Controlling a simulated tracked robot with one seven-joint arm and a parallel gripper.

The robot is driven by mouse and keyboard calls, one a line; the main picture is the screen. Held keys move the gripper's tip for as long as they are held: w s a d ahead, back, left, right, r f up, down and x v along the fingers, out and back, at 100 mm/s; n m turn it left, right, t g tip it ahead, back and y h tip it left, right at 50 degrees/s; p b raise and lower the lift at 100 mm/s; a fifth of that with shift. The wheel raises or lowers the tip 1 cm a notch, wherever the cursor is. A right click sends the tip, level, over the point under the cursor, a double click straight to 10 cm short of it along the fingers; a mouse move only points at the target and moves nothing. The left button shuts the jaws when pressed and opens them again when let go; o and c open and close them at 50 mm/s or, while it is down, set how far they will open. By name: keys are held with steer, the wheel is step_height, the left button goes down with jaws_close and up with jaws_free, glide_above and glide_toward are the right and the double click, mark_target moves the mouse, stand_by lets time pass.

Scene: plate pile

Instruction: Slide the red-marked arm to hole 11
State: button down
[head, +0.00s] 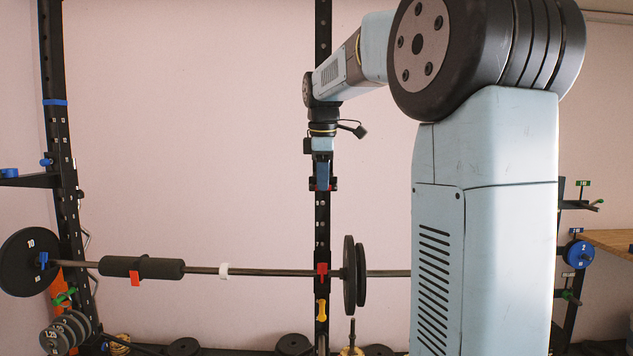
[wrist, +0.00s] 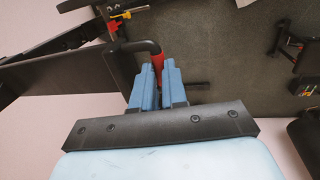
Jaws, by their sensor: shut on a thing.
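My gripper (head: 322,187) is in front of the right black upright (head: 322,225), well above the barbell. In the wrist view its blue fingers (wrist: 158,82) are closed around a red-sleeved part (wrist: 157,65) of a bent black handle. This red-marked arm joins a dark beam (wrist: 60,78) running left in that view. In the head view the arm is mostly hidden by my gripper; small dark parts show on both sides. The upright has a row of holes with small white marks, too small to read, so I cannot tell which hole the arm is at.
A barbell (head: 215,270) crosses below, with a black pad (head: 142,267), plates (head: 350,275) and a red piece (head: 322,269) at the upright. A yellow pin (head: 321,310) is lower. The left upright (head: 66,180) carries a blue-marked arm (head: 30,180). Plates lie along the floor.

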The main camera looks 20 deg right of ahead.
steer(key=c, duration=1.6)
jaws_free()
steer(key=shift+d+r, duration=0.1)
steer(key=shift+d, duration=0.4)
steer(key=shift+c, duration=0.2)
steer(key=shift+o, duration=0.8)
steer(key=shift+w+d, duration=0.1)
steer(key=shift+d, duration=0.05)
steer(key=o, duration=0.3)
steer(key=shift+a, duration=0.3)
steer(key=r, duration=0.4)
steer(key=s+r, duration=0.1)
steer(key=r, duration=0.4)
steer(key=s+a+r, duration=0.1)
steer(key=r, duration=0.3)
steer(key=shift+s+r, duration=0.1)
steer(key=shift+r, duration=0.05)
steer(key=shift+s, duration=0.1)
